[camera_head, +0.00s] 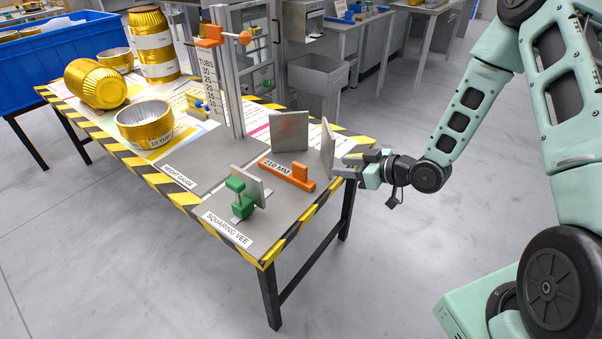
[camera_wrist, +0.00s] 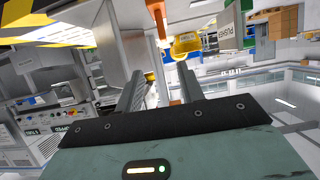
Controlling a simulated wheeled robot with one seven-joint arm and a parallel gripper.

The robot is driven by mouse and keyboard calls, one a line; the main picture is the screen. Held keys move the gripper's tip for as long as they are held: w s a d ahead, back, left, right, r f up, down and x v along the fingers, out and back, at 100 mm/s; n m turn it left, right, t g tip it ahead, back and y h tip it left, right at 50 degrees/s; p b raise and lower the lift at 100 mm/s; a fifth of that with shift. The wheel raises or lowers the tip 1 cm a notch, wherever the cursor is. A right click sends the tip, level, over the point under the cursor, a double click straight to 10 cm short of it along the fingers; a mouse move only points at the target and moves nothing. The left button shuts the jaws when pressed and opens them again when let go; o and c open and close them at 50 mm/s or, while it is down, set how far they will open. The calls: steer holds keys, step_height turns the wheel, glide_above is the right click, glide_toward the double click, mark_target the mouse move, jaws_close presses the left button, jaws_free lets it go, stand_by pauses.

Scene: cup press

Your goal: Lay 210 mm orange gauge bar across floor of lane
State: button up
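The orange gauge bar (camera_head: 281,175), with a raised orange block near its right end, lies flat on the grey surface beside the 210 MM label. Grey upright plates stand around it: one behind (camera_head: 290,131), one to its right (camera_head: 327,150) and one to its left front (camera_head: 251,186). My gripper (camera_head: 343,168) is at the table's right edge, beside the right plate and apart from the bar. In the wrist view its two fingers (camera_wrist: 160,72) are spread and hold nothing I can make out. An orange strip shows beyond them; I cannot tell whether it is the bar.
A green clamp-like part (camera_head: 240,200) stands by the SQUARING VEE label. The height gauge column (camera_head: 228,90) rises behind. Open floor lies right of the striped table edge.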

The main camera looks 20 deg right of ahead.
glide_toward(297, 163)
steer(key=x, duration=0.4)
steer(key=shift+w+d+f, duration=0.2)
steer(key=shift+w+f, duration=0.1)
steer(key=shift+w, duration=0.05)
steer(key=shift+a+x, duration=0.15)
steer(key=shift+x, duration=1.4)
steer(key=shift+a+x, duration=0.15)
steer(key=shift+x, duration=1.35)
steer(key=shift+s+r, duration=0.15)
steer(key=shift+s, duration=0.05)
jaws_close()
